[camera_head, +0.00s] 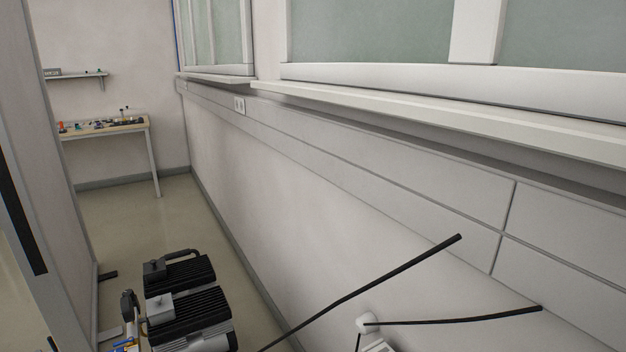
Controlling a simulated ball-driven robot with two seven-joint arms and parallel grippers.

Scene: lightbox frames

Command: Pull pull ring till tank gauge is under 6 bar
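A compressor unit with black finned blocks (190,305) stands on the floor at the lower left, cut off by the bottom edge. Grey boxes (160,308) sit on its blocks. Small blue and yellow parts (122,344) show at its left side by the bottom edge. I cannot make out a pull ring, a tank gauge or a reading. Neither of my grippers is in view.
A wall with window sills (440,118) runs along the right. Thin black rods or cables (385,283) cross the lower right, near a small white fitting (368,325). A grey panel (62,200) stands left. A workbench (105,128) is at the back. Floor before it (140,220) is clear.

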